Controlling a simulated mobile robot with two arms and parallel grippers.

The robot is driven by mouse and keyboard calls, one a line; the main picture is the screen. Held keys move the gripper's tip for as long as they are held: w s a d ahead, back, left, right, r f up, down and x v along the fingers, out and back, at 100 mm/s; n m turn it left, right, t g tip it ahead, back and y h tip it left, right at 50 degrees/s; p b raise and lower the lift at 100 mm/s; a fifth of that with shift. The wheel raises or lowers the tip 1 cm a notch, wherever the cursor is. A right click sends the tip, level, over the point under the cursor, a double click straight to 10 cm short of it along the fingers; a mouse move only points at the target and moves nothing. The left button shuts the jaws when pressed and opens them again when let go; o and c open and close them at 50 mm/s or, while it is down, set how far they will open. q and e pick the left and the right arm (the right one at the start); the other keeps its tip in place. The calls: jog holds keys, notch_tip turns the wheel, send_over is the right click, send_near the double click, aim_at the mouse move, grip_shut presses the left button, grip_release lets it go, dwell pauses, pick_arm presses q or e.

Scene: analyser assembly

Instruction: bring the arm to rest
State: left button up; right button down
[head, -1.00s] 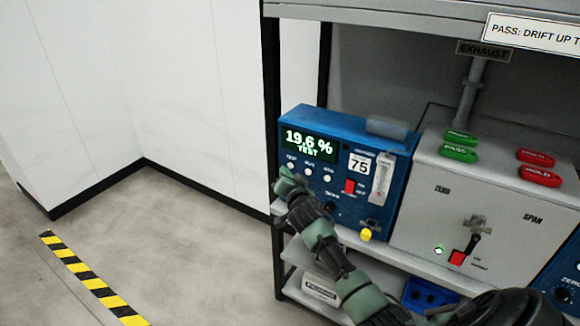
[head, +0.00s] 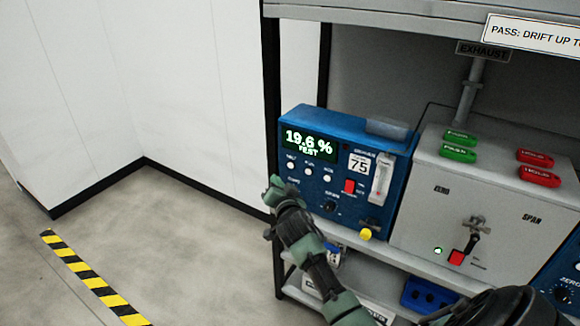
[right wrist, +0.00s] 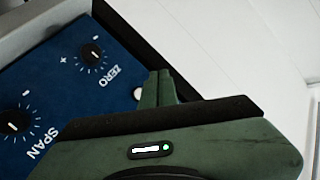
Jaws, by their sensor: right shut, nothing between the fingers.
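My right arm comes in from the bottom right of the head view, and its dark green gripper (head: 275,187) is shut and empty. The gripper is in front of the left edge of the blue analyser (head: 325,185), near its lower left buttons. I cannot tell from the head view how far it is from the panel. The analyser's display (head: 309,145) reads 19.6 % TEST. In the right wrist view the shut fingers (right wrist: 158,80) show beside a blue panel (right wrist: 60,95) with ZERO and SPAN knobs, apart from the knobs. My left gripper is not in view.
A grey box (head: 430,215) with ZERO and SPAN marks stands right of the analyser, with green tags (head: 459,154) and red tags (head: 540,178) on top. The rack's black post (head: 271,90) is behind my gripper. Floor left of the rack is clear to the striped tape (head: 85,275).

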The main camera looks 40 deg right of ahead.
dwell(0.7)
jog(key=s+a+f+n+g+y, duration=0.15)
jog(key=s+a+f+n, duration=0.35)
jog(key=f, duration=0.7)
jog(key=s+a+f+g+y, duration=0.1)
jog(key=s+a+f+g, duration=0.15)
jog(key=s+f, duration=0.8)
jog(key=s+a+f+n+g+y, duration=0.2)
jog(key=s+a+f+n+g, duration=0.15)
jog(key=f, duration=1.05)
jog(key=s+a+f+n+g, duration=0.2)
jog(key=s+f, duration=0.4)
jog(key=s, duration=0.7)
jog(key=s+a+f+n+g+y, duration=0.1)
jog(key=s+f, duration=0.5)
jog(key=s, duration=0.8)
jog(key=s+a+f+n+g, duration=0.3)
jog(key=s+f, duration=0.3)
jog(key=s, duration=0.7)
jog(key=shift+s+a+g+y, duration=0.25)
jog(key=shift+a+g+y, duration=0.1)
jog(key=shift+a, duration=0.05)
